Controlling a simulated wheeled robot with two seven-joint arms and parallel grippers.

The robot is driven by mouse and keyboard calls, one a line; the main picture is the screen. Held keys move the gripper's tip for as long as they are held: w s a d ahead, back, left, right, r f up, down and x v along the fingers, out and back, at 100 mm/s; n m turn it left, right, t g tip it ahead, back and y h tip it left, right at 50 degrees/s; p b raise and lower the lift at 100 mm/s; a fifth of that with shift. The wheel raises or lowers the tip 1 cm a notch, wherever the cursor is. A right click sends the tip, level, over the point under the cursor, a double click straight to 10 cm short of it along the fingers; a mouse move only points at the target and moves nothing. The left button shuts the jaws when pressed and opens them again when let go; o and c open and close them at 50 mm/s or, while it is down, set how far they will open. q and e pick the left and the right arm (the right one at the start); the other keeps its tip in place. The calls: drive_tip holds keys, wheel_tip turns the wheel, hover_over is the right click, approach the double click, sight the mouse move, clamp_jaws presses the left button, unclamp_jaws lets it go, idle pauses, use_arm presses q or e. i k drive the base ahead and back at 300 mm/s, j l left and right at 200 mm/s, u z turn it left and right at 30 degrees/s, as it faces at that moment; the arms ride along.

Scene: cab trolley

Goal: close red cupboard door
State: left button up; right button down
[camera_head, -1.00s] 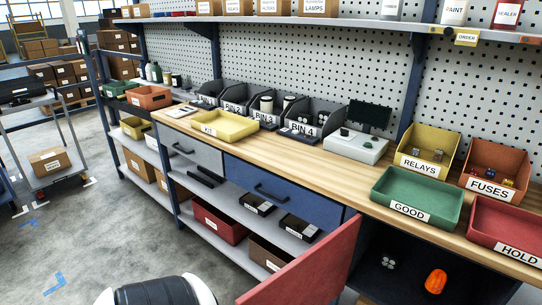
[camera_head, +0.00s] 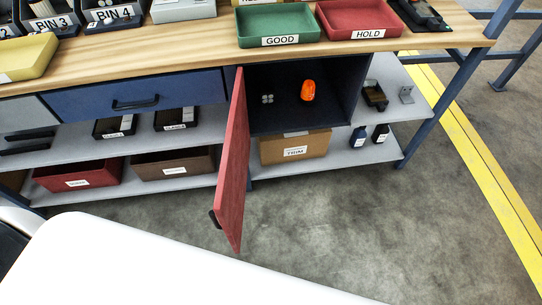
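The red cupboard door (camera_head: 232,165) stands wide open, swung out from the bench toward me and seen nearly edge-on. Its hinge side is at the left edge of the dark cupboard (camera_head: 335,90). A dark handle (camera_head: 215,219) shows low on the door's left face, near its outer edge. Neither of my grippers shows in the view. A large white part of my own body fills the bottom left and covers some floor.
A blue drawer (camera_head: 140,97) with a dark handle is left of the door. Below are a red bin (camera_head: 78,179), a brown bin and a TRIM carton (camera_head: 295,148). Green GOOD (camera_head: 278,24) and red HOLD trays stand on the worktop. Floor right of the door is clear.

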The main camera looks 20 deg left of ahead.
sight(229, 204)
drive_tip(key=j+z, duration=0.15)
drive_tip(key=j, duration=1.25)
drive_tip(key=k, duration=0.15)
